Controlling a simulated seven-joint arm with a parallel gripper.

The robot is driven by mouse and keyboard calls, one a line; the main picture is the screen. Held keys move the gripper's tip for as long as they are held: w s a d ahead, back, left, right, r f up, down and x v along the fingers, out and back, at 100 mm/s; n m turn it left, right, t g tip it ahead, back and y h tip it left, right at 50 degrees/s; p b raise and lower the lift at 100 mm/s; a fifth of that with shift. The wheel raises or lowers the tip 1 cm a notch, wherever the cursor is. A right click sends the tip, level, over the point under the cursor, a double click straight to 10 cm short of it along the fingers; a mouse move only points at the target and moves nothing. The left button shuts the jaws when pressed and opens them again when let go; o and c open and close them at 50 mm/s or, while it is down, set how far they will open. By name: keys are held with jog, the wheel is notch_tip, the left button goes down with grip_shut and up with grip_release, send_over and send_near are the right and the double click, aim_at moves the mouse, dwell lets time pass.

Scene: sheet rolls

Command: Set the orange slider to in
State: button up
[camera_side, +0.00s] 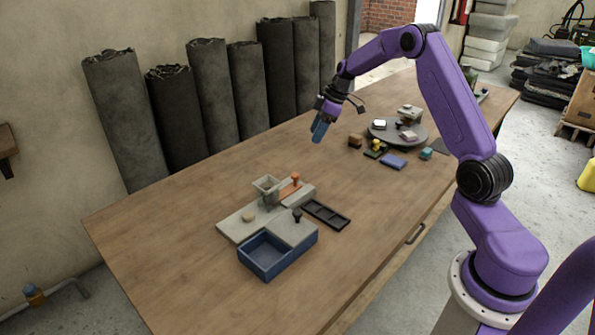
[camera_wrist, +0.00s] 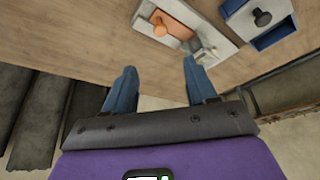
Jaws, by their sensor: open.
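The orange slider (camera_side: 292,188) sits on a grey fixture (camera_side: 236,226) on the wooden table, beside a clear upright hopper-like piece (camera_side: 266,189). It also shows in the wrist view as an orange plate with a knob (camera_wrist: 170,31), at the top centre. My gripper (camera_side: 318,130) is above the table, behind the fixture and well apart from it. In the wrist view its two blue fingers (camera_wrist: 157,84) are spread with nothing between them. Whether the slider stands in or out is not clear.
A blue open tray (camera_side: 268,262) and a dark knob (camera_side: 297,215) are at the fixture's front. A black compartment tray (camera_side: 327,215) lies to its right. Small blocks and a round grey turntable (camera_side: 398,133) are further back. The table's left part is clear.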

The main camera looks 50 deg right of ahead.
aim_at(295, 174)
jog(key=x, duration=1.6)
